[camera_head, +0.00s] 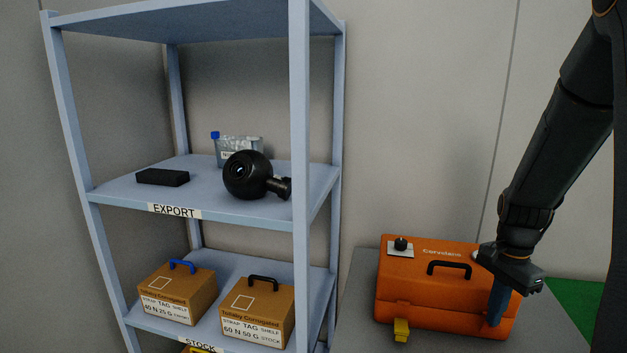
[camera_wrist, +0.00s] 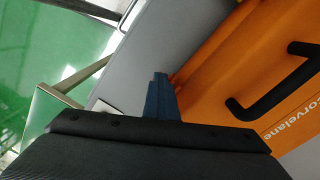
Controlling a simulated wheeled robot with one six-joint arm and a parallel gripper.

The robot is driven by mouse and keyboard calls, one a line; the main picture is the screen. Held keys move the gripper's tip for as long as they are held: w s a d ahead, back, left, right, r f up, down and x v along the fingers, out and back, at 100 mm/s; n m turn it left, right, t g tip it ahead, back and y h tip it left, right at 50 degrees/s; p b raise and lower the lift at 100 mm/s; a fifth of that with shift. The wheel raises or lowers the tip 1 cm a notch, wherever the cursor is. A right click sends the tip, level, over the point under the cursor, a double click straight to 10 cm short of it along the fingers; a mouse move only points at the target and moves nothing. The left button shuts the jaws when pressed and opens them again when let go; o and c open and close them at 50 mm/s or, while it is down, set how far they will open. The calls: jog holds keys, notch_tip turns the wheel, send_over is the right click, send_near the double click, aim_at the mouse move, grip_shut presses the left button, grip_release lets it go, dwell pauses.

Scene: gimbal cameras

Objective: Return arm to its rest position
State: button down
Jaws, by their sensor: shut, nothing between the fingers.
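My arm comes down from the upper right in the head view. My gripper (camera_head: 498,304) points down over the right end of an orange case (camera_head: 420,285), and its blue fingers are together with nothing between them. In the wrist view the shut fingers of my gripper (camera_wrist: 160,98) show beside the orange case (camera_wrist: 235,80) with its black handle. I cannot tell whether the fingertips touch the case.
The case stands on a grey table (camera_head: 357,325). A blue-grey shelf rack (camera_head: 299,140) stands left, holding a round black camera (camera_head: 246,175), a dark block (camera_head: 163,177), a clear container (camera_head: 240,150) and cardboard boxes (camera_head: 258,315). Green floor (camera_head: 580,300) shows at right.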

jog(key=shift+w+d+r, duration=0.15)
jog(key=shift+d, duration=0.05)
jog(key=shift+s+d+r+p, duration=0.2)
jog(key=shift+r+p, duration=0.1)
jog(key=shift+r, duration=0.2)
jog(key=shift+s+d+r+p, duration=0.1)
jog(key=shift+s+r+p, duration=0.15)
jog(key=shift+r, duration=0.25)
jog(key=shift+s+a+r, duration=0.1)
jog(key=shift+a, duration=0.25)
jog(key=s+a+n, duration=0.3)
jog(key=a+n, duration=0.4)
jog(key=a, duration=0.3)
jog(key=s+a+n+t+b, duration=0.1)
jog(key=s+a+n, duration=0.2)
jog(key=a+n, duration=0.5)
jog(key=a, duration=0.3)
jog(key=shift+r+t, duration=0.25)
jog(key=shift+t, duration=0.05)
jog(key=shift+s, duration=0.15)
